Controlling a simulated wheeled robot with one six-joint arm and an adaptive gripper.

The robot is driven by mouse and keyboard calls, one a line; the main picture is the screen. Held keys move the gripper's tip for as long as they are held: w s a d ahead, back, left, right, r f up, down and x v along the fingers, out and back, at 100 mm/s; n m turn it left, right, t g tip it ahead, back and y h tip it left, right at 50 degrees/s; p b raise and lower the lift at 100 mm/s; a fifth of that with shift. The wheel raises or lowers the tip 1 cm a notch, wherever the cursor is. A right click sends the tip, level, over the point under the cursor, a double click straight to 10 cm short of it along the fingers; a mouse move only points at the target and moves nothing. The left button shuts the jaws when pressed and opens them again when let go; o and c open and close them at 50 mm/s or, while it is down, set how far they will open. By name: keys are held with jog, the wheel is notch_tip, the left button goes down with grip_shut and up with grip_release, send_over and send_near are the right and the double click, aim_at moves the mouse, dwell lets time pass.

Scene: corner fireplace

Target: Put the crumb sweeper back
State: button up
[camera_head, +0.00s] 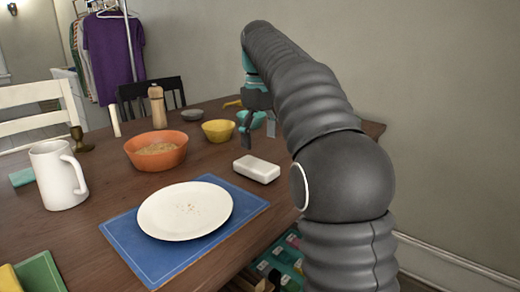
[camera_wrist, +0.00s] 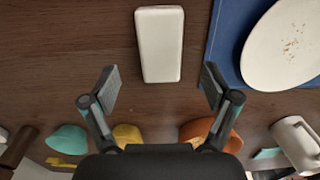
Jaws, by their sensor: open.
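The crumb sweeper appears to be the white rounded block (camera_head: 256,169) lying flat on the wooden table, just right of the blue placemat. It also shows in the wrist view (camera_wrist: 160,45), top centre. My gripper (camera_head: 258,130) is open and empty above the table, behind the block in the head view. In the wrist view my gripper (camera_wrist: 161,82) has its fingers spread wide, with the block ahead of and between their lines. The fingers do not touch it. A white plate (camera_head: 185,210) with brown crumbs on it rests on the blue placemat (camera_head: 160,262).
An orange bowl (camera_head: 157,142) with crumbly contents, a yellow bowl (camera_head: 218,130), a teal bowl (camera_head: 252,119) and a grey dish (camera_head: 192,115) stand behind. A white mug (camera_head: 58,176) is at left. Bare table (camera_head: 105,200) lies between mug and placemat. A wall (camera_head: 440,120) is at right.

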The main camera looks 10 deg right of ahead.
aim_at(260, 166)
notch_tip(260, 166, up, 4)
jog(key=shift+p, duration=0.55)
jog(key=s+f+m+t, duration=0.2)
jog(key=s+f, duration=0.8)
jog(key=s, duration=0.5)
jog(key=s+f+m+t, duration=0.3)
jog(key=s+f+m, duration=0.2)
jog(key=s+f, duration=0.6)
jog(key=s, duration=0.3)
jog(key=shift+s+a+t, duration=0.25)
jog(key=shift+s+t, duration=0.05)
jog(key=shift+s, duration=0.05)
jog(key=shift+r, duration=0.1)
